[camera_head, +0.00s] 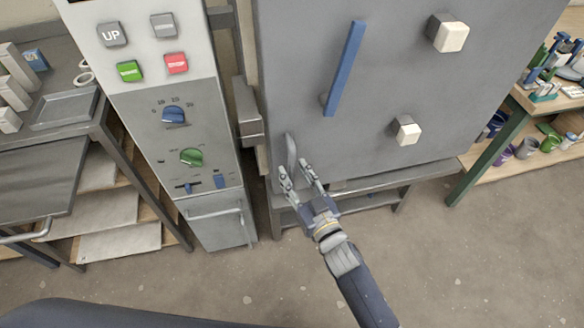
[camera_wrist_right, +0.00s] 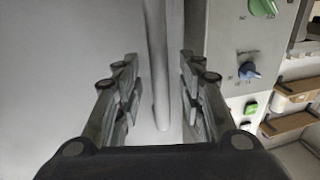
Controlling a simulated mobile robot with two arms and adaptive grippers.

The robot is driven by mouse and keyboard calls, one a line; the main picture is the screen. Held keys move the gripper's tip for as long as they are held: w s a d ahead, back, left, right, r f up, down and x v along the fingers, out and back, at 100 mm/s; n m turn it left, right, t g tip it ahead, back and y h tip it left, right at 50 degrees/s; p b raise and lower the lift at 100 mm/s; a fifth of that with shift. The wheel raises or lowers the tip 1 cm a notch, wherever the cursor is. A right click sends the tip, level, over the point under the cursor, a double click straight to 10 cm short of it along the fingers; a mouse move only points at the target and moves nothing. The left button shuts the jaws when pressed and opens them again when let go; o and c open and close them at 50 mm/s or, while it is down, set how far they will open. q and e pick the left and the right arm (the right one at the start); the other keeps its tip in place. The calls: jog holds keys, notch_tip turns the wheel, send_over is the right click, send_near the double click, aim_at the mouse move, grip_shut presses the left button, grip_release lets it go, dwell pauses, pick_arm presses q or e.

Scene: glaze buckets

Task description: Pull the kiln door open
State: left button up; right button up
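The kiln door (camera_head: 385,90) is a large grey panel at the top middle of the head view. It appears closed. A curved grey handle (camera_head: 291,153) stands on it near its lower left corner. My right gripper (camera_head: 298,174) is open at the lower end of this handle. In the right wrist view the handle (camera_wrist_right: 160,60) runs between the two spread fingers of the gripper (camera_wrist_right: 158,85), with a gap on both sides. The door face (camera_wrist_right: 70,50) fills the left of that view. My left gripper is not in view.
A blue bar (camera_head: 345,68) and two pale knobs (camera_head: 453,36) (camera_head: 408,131) stick out from the door. A control cabinet (camera_head: 170,90) with buttons and dials stands left of it. Shelves (camera_head: 480,140) with pots are at right. The floor (camera_head: 480,260) in front is clear.

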jog(key=shift+x, duration=1.15)
grip_shut()
jog(key=shift+s, duration=0.15)
